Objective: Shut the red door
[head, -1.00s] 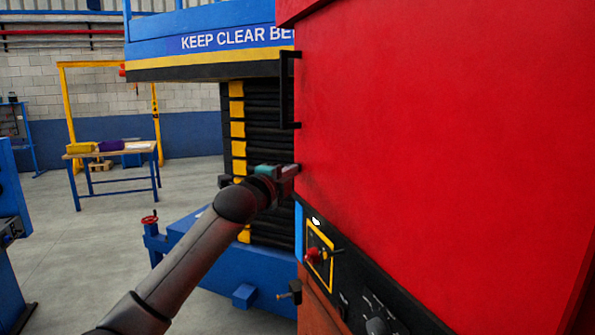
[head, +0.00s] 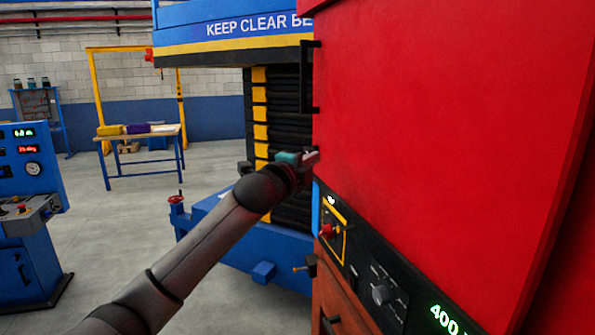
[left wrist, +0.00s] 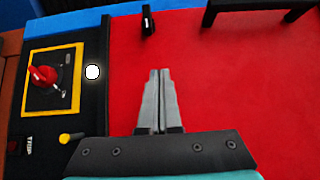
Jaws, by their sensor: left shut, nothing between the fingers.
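The red door (head: 440,130) fills the right of the head view, a large flat panel with a black bar handle (head: 308,77) near its left edge. It looks to lie flush or nearly flush with the cabinet; I cannot tell for sure. My left gripper (head: 314,156) is at the door's left edge, below the handle. In the left wrist view the gripper (left wrist: 160,75) is shut and empty, with its fingertips in front of the red door surface (left wrist: 225,90). Contact is not clear. The handle (left wrist: 260,8) shows at the top right there. My right gripper is out of view.
Below the door is a black control panel (head: 385,285) with a red rotary switch (head: 328,231) and a green display. A blue press (head: 225,60) stands behind on the left. A blue console (head: 30,220) stands far left, a table (head: 140,146) behind. Floor between is clear.

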